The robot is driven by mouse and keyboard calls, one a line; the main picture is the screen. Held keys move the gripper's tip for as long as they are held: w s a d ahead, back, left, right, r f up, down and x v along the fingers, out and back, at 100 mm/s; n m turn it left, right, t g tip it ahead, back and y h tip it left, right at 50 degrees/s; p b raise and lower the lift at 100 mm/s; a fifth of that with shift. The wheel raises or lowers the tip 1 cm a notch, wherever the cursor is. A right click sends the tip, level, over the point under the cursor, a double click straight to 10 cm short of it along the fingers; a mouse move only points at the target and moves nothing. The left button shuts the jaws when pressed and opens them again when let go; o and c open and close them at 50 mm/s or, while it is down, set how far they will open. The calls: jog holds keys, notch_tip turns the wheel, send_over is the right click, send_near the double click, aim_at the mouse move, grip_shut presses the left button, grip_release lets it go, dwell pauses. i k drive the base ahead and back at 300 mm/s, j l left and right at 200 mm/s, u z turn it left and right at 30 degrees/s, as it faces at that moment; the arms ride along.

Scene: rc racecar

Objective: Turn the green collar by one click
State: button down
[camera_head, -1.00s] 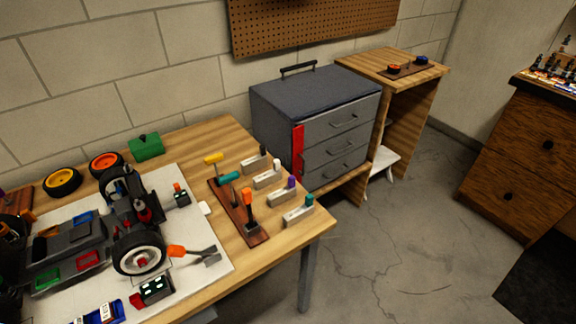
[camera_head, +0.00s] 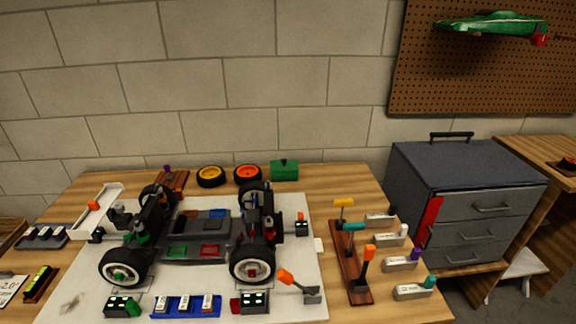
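A black RC car chassis (camera_head: 205,222) stands on a white mat (camera_head: 75,290) on the wooden workbench. A small green part (camera_head: 141,238) shows low on the assembly at the car's left end, behind the near left wheel (camera_head: 125,268). It may be the green collar, but it is too small to tell its shape or setting. That wheel's hub centre is also green. A matching red part (camera_head: 278,222) sits at the car's right end. My gripper is not in view.
A tool rack (camera_head: 352,265) with coloured handles stands right of the mat, beside several labelled holders. A grey drawer cabinet (camera_head: 465,190) stands further right. Spare wheels (camera_head: 210,176) and a green box (camera_head: 284,170) lie at the back. An orange-handled tool (camera_head: 297,284) lies by the near right wheel.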

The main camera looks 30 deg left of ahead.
aim_at(145, 239)
jog(key=u, duration=1.4)
